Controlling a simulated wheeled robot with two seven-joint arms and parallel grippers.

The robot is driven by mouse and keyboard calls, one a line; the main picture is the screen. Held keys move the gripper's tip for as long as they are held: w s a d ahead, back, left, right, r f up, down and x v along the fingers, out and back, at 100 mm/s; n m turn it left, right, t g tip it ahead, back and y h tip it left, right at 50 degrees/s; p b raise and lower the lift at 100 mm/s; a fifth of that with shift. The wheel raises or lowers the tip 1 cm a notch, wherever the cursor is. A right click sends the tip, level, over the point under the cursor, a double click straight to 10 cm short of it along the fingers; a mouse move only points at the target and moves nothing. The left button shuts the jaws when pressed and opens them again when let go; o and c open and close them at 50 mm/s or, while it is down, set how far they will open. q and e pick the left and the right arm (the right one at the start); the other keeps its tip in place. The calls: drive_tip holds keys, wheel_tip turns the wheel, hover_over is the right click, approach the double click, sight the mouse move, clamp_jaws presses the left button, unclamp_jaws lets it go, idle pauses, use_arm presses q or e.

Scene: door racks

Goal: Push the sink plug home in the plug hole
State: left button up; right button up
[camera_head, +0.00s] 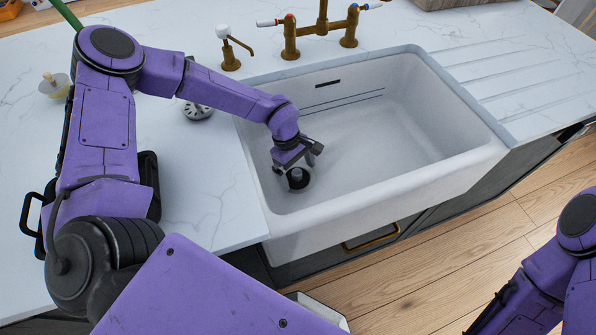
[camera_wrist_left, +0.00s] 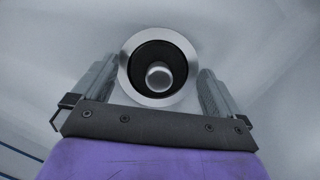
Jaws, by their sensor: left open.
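The white sink (camera_head: 385,188) is set in the counter. The dark sink plug (camera_head: 298,178) is at the plug hole, in the near left part of the basin floor. In the left wrist view the plug (camera_wrist_left: 144,62) is a black disc with a round silver knob, inside the metal ring of the plug hole (camera_wrist_left: 150,101). How deep it sits I cannot tell. My left gripper (camera_head: 296,160) is above the plug, inside the basin. Its open fingers show on either side of the ring in the left wrist view (camera_wrist_left: 156,72), apart from the knob. My right gripper is out of view.
Brass taps (camera_head: 321,28) and a soap dispenser (camera_head: 230,55) stand behind the sink. A metal strainer (camera_head: 197,111) and a small pale dish (camera_head: 55,86) are on the left counter. The basin's right part and the ridged drainer (camera_head: 515,80) are clear.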

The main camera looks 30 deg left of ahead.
sight(290, 173)
use_arm(q)
drive_tip(key=v, duration=0.9)
drive_tip(key=shift+r, duration=0.35)
drive_tip(key=shift+f, duration=0.1)
drive_tip(key=x, duration=1)
drive_tip(key=shift+f, duration=0.25)
drive_tip(key=shift+r+p, duration=0.55)
drive_tip(key=shift+r, duration=0.15)
